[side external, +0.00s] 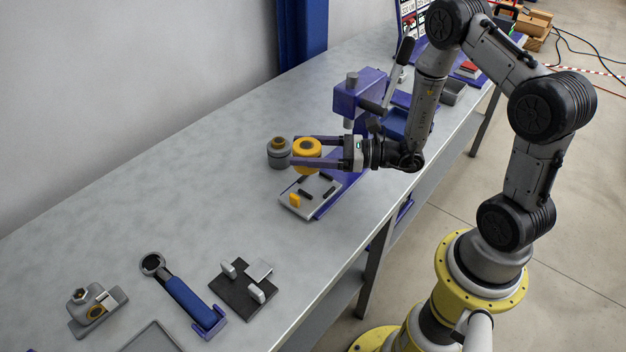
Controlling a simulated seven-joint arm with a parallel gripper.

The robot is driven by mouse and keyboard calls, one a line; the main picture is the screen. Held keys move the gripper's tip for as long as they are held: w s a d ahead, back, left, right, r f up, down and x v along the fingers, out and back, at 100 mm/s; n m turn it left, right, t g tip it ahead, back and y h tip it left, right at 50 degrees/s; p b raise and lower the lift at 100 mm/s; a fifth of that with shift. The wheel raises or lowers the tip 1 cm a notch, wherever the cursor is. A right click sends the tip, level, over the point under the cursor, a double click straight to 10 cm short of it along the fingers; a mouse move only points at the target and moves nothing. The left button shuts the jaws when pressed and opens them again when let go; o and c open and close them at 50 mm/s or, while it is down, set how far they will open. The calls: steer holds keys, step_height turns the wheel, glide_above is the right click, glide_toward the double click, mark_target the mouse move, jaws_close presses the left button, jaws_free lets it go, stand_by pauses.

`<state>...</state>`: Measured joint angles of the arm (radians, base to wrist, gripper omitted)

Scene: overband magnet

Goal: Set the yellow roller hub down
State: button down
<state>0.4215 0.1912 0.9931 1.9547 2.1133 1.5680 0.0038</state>
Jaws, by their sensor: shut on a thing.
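The yellow roller hub (307,147) is a short round piece with a dark bore in its top face. My gripper (307,150) reaches in from the right, level, and is shut on the hub with one long purple finger on each side. The hub appears held above the grey fixture plate (321,190) of the purple press (360,95), near its left end. A gap to the plate is hard to judge from this angle. A grey round part (279,153) stands on the bench just left of the hub; whether they touch cannot be told.
A small yellow block (295,201) and dark bars sit on the fixture plate. In front lie a blue-handled ring wrench (185,300), a black stand with light posts (243,290) and a grey block fixture (97,309). The bench (150,190) is clear at left.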

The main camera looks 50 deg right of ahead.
steer(key=s+d+r, duration=0.1)
steer(key=s+r, duration=0.2)
steer(key=s, duration=0.4)
steer(key=s+r+h, duration=0.1)
steer(key=s+r, duration=0.2)
steer(key=s, duration=0.5)
steer(key=shift+s+d+r+m+t, duration=0.25)
steer(key=shift+d+m+t, duration=0.05)
steer(key=shift+d+m, duration=0.1)
steer(key=w+f, duration=0.3)
steer(key=w, duration=0.1)
steer(key=w+f, duration=0.2)
steer(key=w, duration=0.2)
steer(key=w+f, duration=0.3)
steer(key=w, duration=0.2)
steer(key=shift+a+f, duration=0.15)
steer(key=shift+f, duration=0.15)
steer(key=shift+w+f, duration=0.15)
steer(key=shift+f, duration=0.15)
steer(key=f, duration=0.3)
steer(key=shift+w, duration=0.35)
steer(key=shift+f, duration=0.2)
